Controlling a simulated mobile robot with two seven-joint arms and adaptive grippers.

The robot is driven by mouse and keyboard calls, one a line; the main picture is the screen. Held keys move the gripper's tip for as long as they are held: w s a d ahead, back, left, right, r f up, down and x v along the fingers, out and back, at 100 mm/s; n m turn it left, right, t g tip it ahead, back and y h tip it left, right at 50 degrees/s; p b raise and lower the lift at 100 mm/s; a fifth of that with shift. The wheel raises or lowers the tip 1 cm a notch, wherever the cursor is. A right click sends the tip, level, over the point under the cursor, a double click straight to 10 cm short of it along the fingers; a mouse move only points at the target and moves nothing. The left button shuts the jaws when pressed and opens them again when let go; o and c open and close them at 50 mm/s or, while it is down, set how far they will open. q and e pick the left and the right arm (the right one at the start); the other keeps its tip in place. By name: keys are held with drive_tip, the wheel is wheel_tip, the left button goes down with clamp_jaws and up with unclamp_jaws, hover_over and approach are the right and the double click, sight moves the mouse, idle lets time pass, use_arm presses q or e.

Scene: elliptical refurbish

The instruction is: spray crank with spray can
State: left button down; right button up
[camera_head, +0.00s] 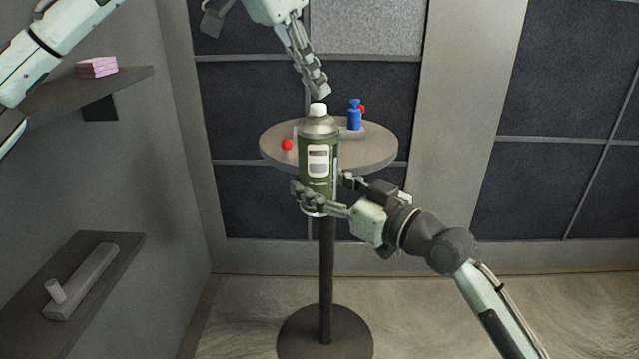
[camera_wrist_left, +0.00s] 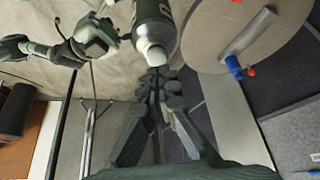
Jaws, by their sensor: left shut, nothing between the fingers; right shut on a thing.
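The green spray can (camera_head: 318,175) with a white cap stands upright in my right gripper (camera_head: 322,190), in front of the round table. The gripper is shut around its lower part. My left gripper (camera_head: 322,92) is shut and empty, its fingertips just above the cap. In the left wrist view, the can (camera_wrist_left: 153,14) shows cap-first beside the left fingertips (camera_wrist_left: 157,76); contact is unclear. A grey bar with a pale peg, crank-like (camera_head: 82,282), lies on the lower left shelf. Another light grey bar (camera_wrist_left: 248,34) lies on the table; I cannot tell which is the crank.
The round table (camera_head: 375,153) on a single post also bears a blue object (camera_head: 354,116) and red balls (camera_head: 287,145). Pink blocks (camera_head: 97,67) sit on the upper left shelf (camera_head: 135,78). The floor right of the table is clear.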

use_arm(q)
drive_tip(key=shift+f, duration=0.75)
use_arm(e)
drive_tip(key=shift+r, duration=0.1)
use_arm(q)
drive_tip(key=shift+f, duration=0.15)
use_arm(e)
drive_tip(key=shift+r, duration=0.1)
use_arm(q)
drive_tip(key=shift+r, duration=2.55)
drive_tip(key=v, duration=1.2)
